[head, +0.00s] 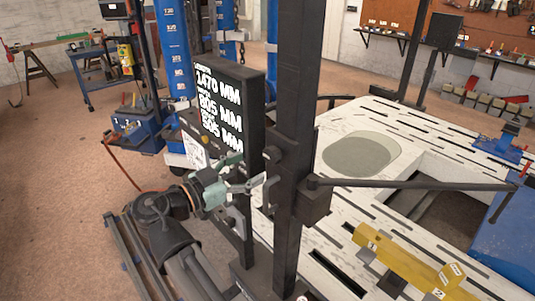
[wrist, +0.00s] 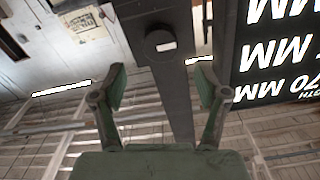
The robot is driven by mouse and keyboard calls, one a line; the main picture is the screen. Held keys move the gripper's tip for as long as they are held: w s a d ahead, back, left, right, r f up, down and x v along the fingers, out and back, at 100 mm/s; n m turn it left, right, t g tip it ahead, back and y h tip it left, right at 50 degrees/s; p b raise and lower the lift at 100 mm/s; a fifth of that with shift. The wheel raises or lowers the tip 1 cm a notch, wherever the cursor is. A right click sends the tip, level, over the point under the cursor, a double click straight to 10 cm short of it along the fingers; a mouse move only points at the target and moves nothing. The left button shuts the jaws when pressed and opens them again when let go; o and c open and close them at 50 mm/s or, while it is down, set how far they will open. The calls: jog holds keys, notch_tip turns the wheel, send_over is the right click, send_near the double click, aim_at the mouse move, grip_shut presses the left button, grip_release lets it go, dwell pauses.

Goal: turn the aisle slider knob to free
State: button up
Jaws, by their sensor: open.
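A round black knob (wrist: 160,44) with a short white mark sits on a dark upright column (wrist: 168,85) in the wrist view. In the head view a small dark round part (head: 272,154), which looks like this knob, shows on the left side of the column (head: 297,100). My gripper (head: 252,172) has pale green fingers and is open and empty, just left of the column. In the wrist view my gripper (wrist: 162,78) has its fingers spread, with the knob beyond the gap between them, apart from both. I cannot read any setting label.
A black display panel (head: 232,105) with white measurements stands close behind my gripper; it also shows at right in the wrist view (wrist: 280,50). A dark block (head: 315,203) on the column carries a long rod to the right. The white slotted bench (head: 425,135) lies beyond.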

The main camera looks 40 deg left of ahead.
aim_at(269, 157)
jog(key=p+x, duration=0.1)
jog(key=x, duration=0.6)
jog(key=shift+s, duration=0.1)
jog(key=shift+c, duration=0.4)
jog(key=c, duration=1.1)
